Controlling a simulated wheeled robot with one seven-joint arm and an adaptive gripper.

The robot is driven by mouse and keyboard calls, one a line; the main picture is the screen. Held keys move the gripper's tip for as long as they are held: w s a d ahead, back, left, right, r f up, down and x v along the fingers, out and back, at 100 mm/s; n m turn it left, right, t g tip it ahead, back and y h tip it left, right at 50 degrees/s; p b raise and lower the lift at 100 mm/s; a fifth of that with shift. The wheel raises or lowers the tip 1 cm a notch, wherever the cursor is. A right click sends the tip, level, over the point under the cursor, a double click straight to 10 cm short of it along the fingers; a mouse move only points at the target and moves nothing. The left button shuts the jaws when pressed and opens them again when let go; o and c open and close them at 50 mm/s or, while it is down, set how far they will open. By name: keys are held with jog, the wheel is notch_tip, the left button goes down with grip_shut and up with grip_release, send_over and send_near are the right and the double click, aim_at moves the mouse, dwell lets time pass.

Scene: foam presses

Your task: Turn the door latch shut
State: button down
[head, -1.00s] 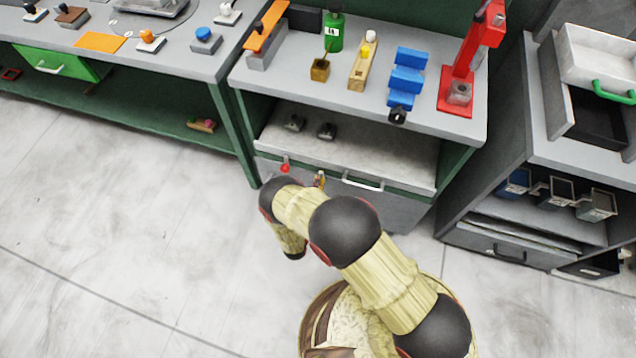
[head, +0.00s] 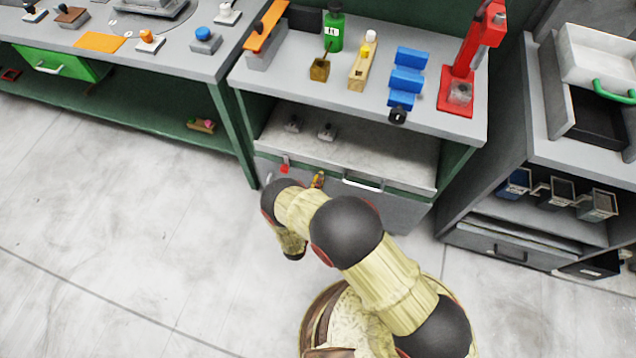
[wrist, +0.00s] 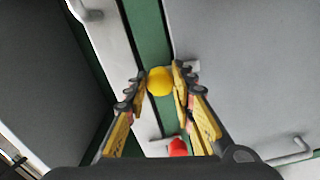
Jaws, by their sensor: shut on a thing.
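A yellow ball-shaped knob (wrist: 160,82) sits between the fingertips of my gripper (wrist: 158,76) in the wrist view, in front of a green strip between grey panels. My gripper is shut on this knob. A red knob (wrist: 178,147) on a pale bar lies below it, apart from the fingers; it also shows in the head view (head: 285,168) on the cabinet front. In the head view my gripper (head: 318,180) is mostly hidden behind my arm, with only a small orange-yellow patch showing at the cabinet front.
A pale bar handle (head: 362,184) is on the cabinet front to the right of my gripper. Above are an open shelf (head: 385,155) and a worktop with a green bottle (head: 333,30), blue blocks (head: 407,78) and a red press (head: 462,75). Floor is clear at left.

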jog(key=c, duration=1.5)
grip_release()
jog(key=shift+d+f, duration=0.1)
jog(key=shift+s, duration=0.1)
jog(key=v, duration=1.2)
